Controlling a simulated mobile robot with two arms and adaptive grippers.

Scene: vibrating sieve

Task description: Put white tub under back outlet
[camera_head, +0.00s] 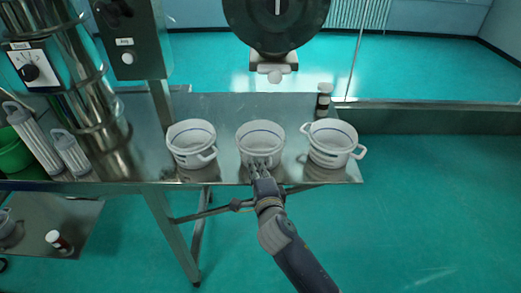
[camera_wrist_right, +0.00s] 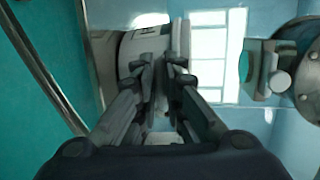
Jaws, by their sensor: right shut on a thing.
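Three white tubs with blue rim lines stand in a row on the steel table (camera_head: 230,108): a left tub (camera_head: 191,137), a middle tub (camera_head: 260,138) and a right tub (camera_head: 331,138). My right gripper (camera_head: 261,165) is at the near side of the middle tub, shut on its handle, which the fingers mostly hide. In the wrist view, the fingers (camera_wrist_right: 165,72) close on a pale part beside the tub wall (camera_wrist_right: 140,45). The steel sieve column (camera_head: 92,95) stands at the left. I cannot make out its back outlet. My left gripper is out of view.
A small brown bottle (camera_head: 323,102) stands behind the right tub. A grey control box (camera_head: 133,42) on a post is behind the left tub. A green container (camera_head: 10,152) and pale ribbed cylinders (camera_head: 37,140) are at far left. A dark round object (camera_head: 276,22) is beyond the table.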

